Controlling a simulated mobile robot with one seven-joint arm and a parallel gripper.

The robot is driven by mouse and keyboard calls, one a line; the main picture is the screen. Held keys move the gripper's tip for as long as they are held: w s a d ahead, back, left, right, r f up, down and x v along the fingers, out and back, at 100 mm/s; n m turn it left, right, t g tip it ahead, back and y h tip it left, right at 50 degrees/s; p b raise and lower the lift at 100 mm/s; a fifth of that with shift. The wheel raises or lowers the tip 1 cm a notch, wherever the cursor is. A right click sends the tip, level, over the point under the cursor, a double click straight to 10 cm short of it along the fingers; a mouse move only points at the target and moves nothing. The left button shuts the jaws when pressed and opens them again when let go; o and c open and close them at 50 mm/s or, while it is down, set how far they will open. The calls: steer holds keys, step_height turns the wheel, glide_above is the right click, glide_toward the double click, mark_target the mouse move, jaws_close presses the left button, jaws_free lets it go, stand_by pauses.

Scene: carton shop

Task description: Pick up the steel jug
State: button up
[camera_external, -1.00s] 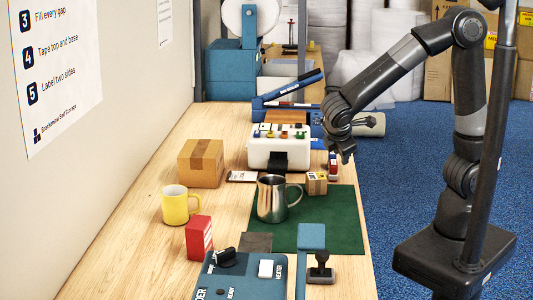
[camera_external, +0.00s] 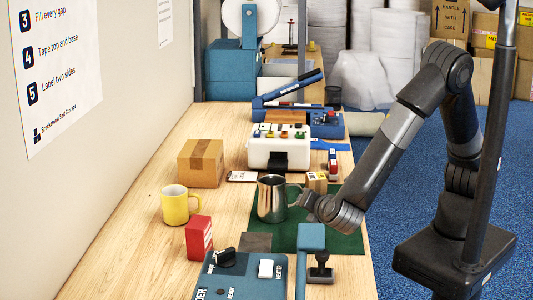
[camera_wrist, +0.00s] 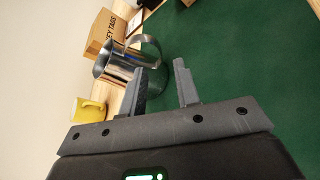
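The steel jug (camera_external: 271,199) stands upright at the left edge of the green mat (camera_external: 345,243), its handle to the right. In the wrist view the jug (camera_wrist: 116,66) is beyond the left finger, its handle arching above the fingertips. My gripper (camera_external: 308,199) is at the handle side of the jug, low over the mat. In the wrist view my gripper (camera_wrist: 163,78) has its fingers apart with a gap between them, and green mat shows in the gap. Whether a finger touches the jug I cannot tell.
A yellow mug (camera_external: 175,206) and a red box (camera_external: 198,238) stand left of the jug. A cardboard box (camera_external: 201,163) is behind the mug, a small carton (camera_external: 317,182) behind my gripper. A stamp (camera_external: 320,268) and a blue device (camera_external: 240,277) are in front.

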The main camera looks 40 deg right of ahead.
steer(key=x, duration=0.8)
steer(key=shift+w+d, duration=0.1)
steer(key=shift+w, duration=0.05)
jaws_close()
steer(key=shift+r, duration=0.1)
stand_by(1.1)
